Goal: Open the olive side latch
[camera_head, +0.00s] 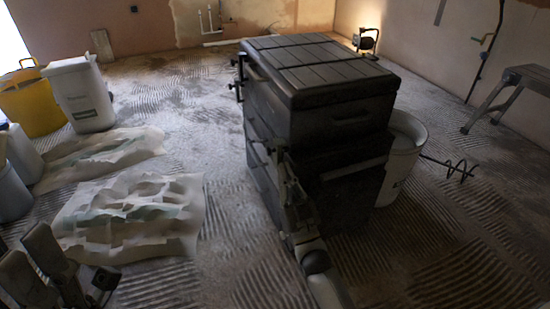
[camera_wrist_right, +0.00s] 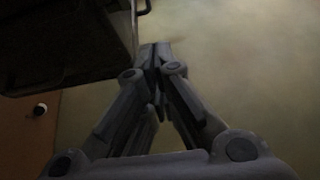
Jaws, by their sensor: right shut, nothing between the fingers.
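A dark box-like chest (camera_head: 345,115) with a slatted lid stands in the middle of the head view. Small dark latch-like fittings (camera_head: 240,68) stick out along its left side; in this dim light I cannot tell which is olive or whether any is open. My right gripper (camera_head: 277,150) is shut and empty by the chest's left side near the front corner; I cannot tell whether it touches. In the right wrist view its fingertips (camera_wrist_right: 155,50) meet just right of a dark edge of the chest (camera_wrist_right: 65,45). My left gripper (camera_head: 60,265) is at the lower left, its fingers unclear.
A white bucket (camera_head: 402,160) with a spiral mixer (camera_head: 455,167) stands close right of the chest. Crumpled sheets (camera_head: 135,215), a white bin (camera_head: 82,95) and a yellow tub (camera_head: 32,103) are on the left. A trestle (camera_head: 515,85) stands at the right.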

